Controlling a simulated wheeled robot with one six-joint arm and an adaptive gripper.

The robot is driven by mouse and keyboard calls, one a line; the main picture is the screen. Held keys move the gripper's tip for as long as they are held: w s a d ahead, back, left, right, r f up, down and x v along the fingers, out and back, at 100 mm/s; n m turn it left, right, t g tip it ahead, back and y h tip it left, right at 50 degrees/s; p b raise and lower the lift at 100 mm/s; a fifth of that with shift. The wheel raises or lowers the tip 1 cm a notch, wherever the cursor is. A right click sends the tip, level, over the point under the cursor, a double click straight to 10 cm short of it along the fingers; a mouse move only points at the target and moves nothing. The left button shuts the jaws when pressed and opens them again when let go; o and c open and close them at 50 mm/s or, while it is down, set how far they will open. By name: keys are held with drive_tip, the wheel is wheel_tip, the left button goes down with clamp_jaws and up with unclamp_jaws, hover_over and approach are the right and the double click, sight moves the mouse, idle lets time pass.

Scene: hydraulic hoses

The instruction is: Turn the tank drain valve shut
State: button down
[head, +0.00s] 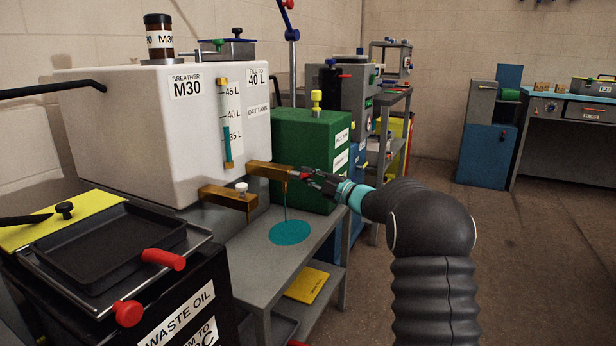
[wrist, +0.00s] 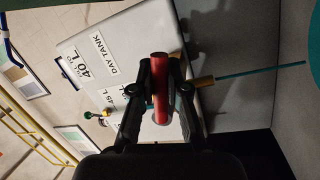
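The white day tank (head: 140,130) stands at left in the head view, with a level tube on its face. A brass drain fitting (head: 265,169) sticks out low at its right side. A thin teal stream (head: 286,203) runs from its outlet to a teal puddle (head: 290,232) on the grey bench. The valve's red handle (wrist: 160,85) lies between the fingers of my gripper (wrist: 161,72) in the wrist view, with a finger close against each side. The gripper (head: 308,177) covers most of the handle in the head view. The stream also shows in the wrist view (wrist: 255,70).
A second brass fitting (head: 228,198) with a white knob sits left of the drain. A green tank (head: 300,150) stands close behind my gripper. A black waste oil tray (head: 105,245) with red handles is at front left. Open floor (head: 540,260) lies at right.

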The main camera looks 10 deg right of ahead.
drive_tip(key=shift+f+n+b, duration=0.1)
drive_tip(key=shift+n+b, duration=0.2)
drive_tip(key=shift+b, duration=0.5)
drive_tip(key=n+b, duration=0.1)
drive_tip(key=b, duration=0.1)
drive_tip(key=shift+w+y+b, duration=0.1)
drive_tip(key=shift+y+b, duration=0.2)
drive_tip(key=shift+b, duration=0.05)
drive_tip(key=shift+r+n+b, duration=0.5)
drive_tip(key=shift+n+b, duration=0.4)
drive_tip(key=shift+n, duration=0.1)
drive_tip(key=shift+r+n+g+y, duration=0.3)
drive_tip(key=shift+r+n+y, duration=0.1)
drive_tip(key=c, duration=1.2)
unclamp_jaws()
drive_tip(key=shift+o, duration=0.2)
drive_tip(key=shift+d, duration=0.1)
